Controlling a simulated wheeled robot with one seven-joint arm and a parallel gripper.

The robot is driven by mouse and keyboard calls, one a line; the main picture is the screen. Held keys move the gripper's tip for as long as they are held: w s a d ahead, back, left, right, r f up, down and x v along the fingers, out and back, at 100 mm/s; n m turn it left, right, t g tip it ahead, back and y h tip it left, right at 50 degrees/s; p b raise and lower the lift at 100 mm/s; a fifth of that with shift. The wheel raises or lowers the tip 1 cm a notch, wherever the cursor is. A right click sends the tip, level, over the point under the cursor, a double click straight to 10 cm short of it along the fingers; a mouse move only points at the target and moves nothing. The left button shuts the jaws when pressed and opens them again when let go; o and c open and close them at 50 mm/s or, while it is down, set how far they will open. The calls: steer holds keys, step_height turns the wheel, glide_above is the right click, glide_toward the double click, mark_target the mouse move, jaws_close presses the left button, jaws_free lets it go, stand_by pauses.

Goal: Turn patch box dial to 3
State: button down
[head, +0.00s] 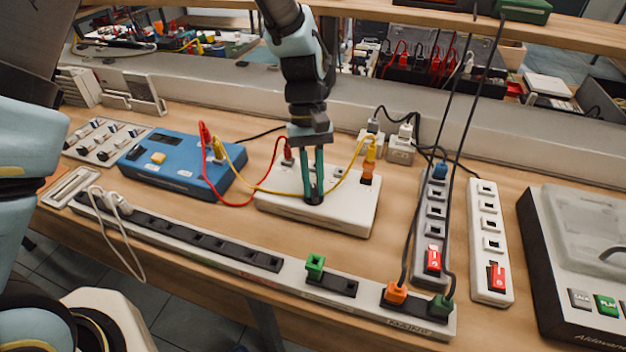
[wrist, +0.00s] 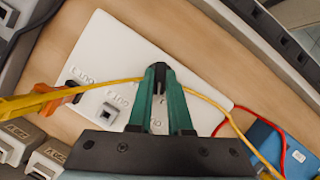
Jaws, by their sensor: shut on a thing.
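The patch box (head: 349,212) is a white box on the wooden bench, with red and yellow plugs at its back edge. It also fills the middle of the wrist view (wrist: 118,50). My gripper (head: 314,194) points down onto its top, with green fingers shut on a small black dial (wrist: 159,70). In the wrist view, the fingertips (wrist: 158,76) close around the dial and hide most of it. The dial's pointer and the number it faces cannot be read.
A blue box (head: 178,164) stands to the left, joined to the patch box by red and yellow cables. A long power strip (head: 215,243) runs along the front edge. Two upright strips (head: 489,258) and a grey device (head: 580,240) stand to the right.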

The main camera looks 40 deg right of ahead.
steer(key=m+t+y, duration=0.1)
steer(key=m, duration=0.2)
steer(key=shift+d+m, duration=0.15)
steer(key=shift+m, duration=0.15)
steer(key=m+t, duration=0.1)
steer(key=m, duration=0.2)
steer(key=shift+s+m+y+p, duration=0.15)
steer(key=shift+m+y+p, duration=0.15)
steer(key=m+t, duration=0.1)
steer(key=m, duration=0.2)
steer(key=m+t, duration=0.1)
steer(key=m, duration=0.2)
steer(key=shift+s+t, duration=0.15)
steer(key=shift+t, duration=0.25)
steer(key=shift+d+m, duration=0.1)
steer(key=shift+m, duration=0.3)
steer(key=c, duration=0.8)
jaws_free()
steer(key=shift+c, duration=0.2)
steer(key=b+v, duration=0.3)
steer(key=v, duration=0.7)
steer(key=shift+d+r, duration=0.25)
steer(key=shift+r, duration=0.05)
